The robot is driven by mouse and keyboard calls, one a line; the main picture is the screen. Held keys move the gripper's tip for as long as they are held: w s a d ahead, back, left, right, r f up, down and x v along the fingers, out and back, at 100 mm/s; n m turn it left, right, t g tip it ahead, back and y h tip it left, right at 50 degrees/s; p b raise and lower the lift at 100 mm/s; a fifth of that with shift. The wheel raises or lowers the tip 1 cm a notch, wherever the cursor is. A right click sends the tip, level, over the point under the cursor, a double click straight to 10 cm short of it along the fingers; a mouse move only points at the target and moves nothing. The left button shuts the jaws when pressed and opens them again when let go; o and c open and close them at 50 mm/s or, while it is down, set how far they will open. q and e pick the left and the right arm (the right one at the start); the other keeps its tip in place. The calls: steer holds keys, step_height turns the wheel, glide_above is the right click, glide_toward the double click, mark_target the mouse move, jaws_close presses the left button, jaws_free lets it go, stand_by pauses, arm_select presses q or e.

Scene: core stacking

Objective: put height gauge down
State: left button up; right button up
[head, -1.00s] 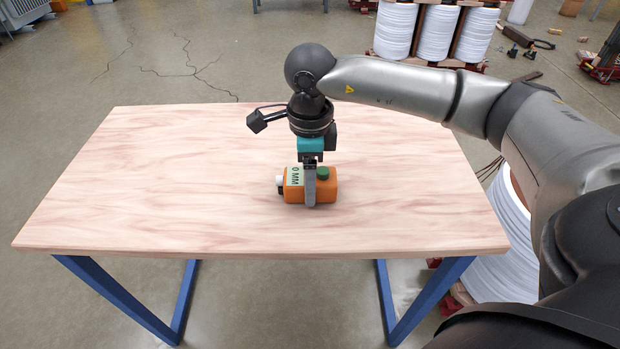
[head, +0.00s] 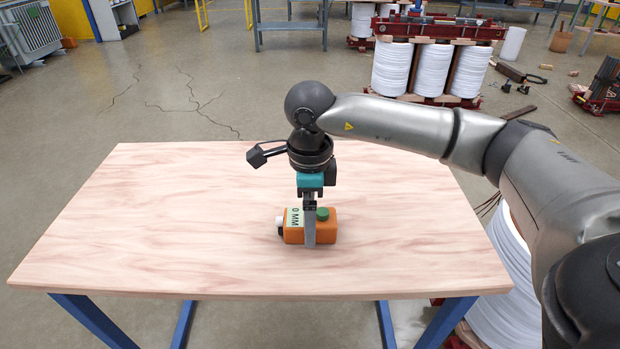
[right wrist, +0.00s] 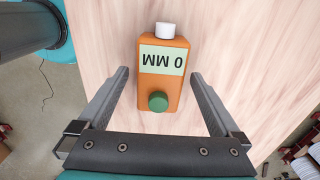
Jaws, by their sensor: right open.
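The height gauge (head: 295,236) is an orange block with a pale "0 MM" label, a green knob and a white end cap. It rests on the wooden table (head: 150,230), near the middle. My right gripper (head: 309,244) points down at it, with one finger in front of the block in the head view. In the right wrist view the gauge (right wrist: 170,92) lies between the two spread fingers of my right gripper (right wrist: 160,75), with a gap on each side. The gripper is open. My left gripper is not in view.
The table top around the gauge is clear. White coils in red frames (head: 434,68) stand on the floor behind the table, and another white coil (head: 508,275) stands at its right. A blue-legged bench (head: 290,24) is at the back.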

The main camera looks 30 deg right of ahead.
step_height(320, 180, up, 9)
steer(key=p, duration=0.3)
steer(key=shift+r, duration=0.2)
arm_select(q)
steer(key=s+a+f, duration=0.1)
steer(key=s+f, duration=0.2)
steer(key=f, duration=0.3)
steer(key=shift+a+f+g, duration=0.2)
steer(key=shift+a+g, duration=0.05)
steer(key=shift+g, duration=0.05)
arm_select(e)
steer(key=shift+r, duration=0.7)
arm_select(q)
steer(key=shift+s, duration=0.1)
